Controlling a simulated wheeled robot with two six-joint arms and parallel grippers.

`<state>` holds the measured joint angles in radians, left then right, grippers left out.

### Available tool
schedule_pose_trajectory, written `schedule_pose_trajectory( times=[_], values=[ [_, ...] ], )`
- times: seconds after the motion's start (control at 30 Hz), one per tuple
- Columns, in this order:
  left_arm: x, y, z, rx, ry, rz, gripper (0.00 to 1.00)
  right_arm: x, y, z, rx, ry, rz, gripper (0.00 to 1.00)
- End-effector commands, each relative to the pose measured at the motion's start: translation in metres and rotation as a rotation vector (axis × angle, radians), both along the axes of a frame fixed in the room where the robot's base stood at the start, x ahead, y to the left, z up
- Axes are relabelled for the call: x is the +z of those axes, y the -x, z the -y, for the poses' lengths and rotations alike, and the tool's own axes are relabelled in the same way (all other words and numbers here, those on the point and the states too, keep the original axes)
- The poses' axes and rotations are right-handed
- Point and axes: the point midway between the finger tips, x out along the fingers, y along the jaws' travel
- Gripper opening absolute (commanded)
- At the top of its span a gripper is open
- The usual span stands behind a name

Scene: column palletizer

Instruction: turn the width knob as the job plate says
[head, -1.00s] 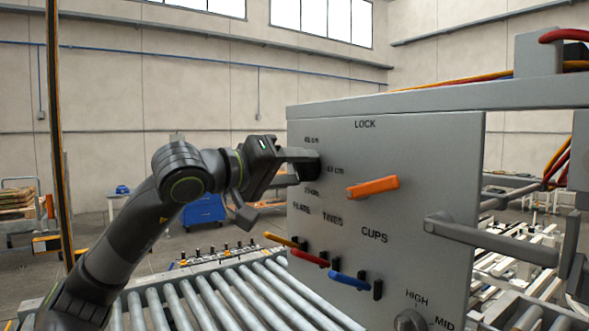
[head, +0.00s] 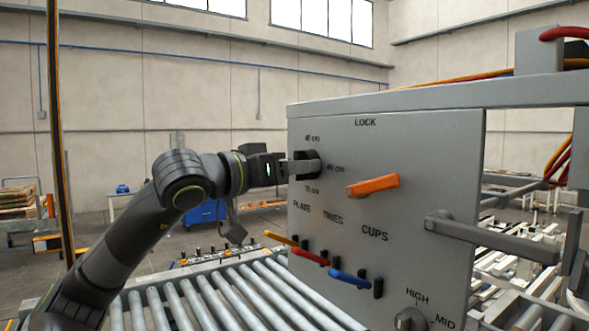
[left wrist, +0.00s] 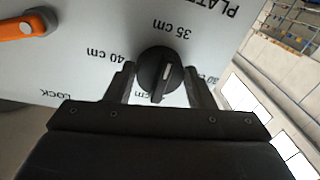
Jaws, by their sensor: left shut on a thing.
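The black width knob (left wrist: 151,64) sits on the grey panel (head: 440,160) among printed cm marks. In the left wrist view 40 cm is left of it and 35 cm above it. One mark below it is partly covered. The knob's pale line runs roughly up and down in that view. My left gripper (head: 303,170) is shut on the knob, with one finger on each side. In the head view the fingers hide part of the knob (head: 313,157). I see no job plate that I can read. My right gripper is out of view.
An orange LOCK handle (head: 373,186) is right of the knob. Yellow, red (head: 309,257) and blue levers stick out below, under PLATE, TIMES and CUPS. A HIGH/MID knob (head: 408,319) is lower right, and a grey bar handle (head: 490,239) juts out. A roller conveyor (head: 215,295) runs below.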

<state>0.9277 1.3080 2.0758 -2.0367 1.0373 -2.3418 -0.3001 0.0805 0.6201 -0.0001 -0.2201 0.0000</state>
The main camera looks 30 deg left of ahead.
Motion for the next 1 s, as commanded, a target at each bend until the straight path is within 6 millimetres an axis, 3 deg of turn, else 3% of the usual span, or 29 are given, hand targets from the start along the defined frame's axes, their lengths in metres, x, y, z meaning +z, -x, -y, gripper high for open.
schedule_pose_trajectory(
  times=[0.4,0.43,0.6,1.0],
  values=[
    [-0.0034,-0.0001,0.0006,-0.002,-0.008,-0.006,0.26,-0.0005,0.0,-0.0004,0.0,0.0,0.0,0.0],
    [-0.0034,-0.0001,0.0006,-0.002,-0.008,-0.006,0.5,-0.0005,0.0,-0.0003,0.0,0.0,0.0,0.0],
    [-0.0024,-0.0001,0.0003,-0.001,-0.008,-0.004,0.7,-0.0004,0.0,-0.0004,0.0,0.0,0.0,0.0],
    [-0.0022,0.0036,-0.0018,0.002,-0.008,0.0,0.7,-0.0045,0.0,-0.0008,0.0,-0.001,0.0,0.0]
  ],
)
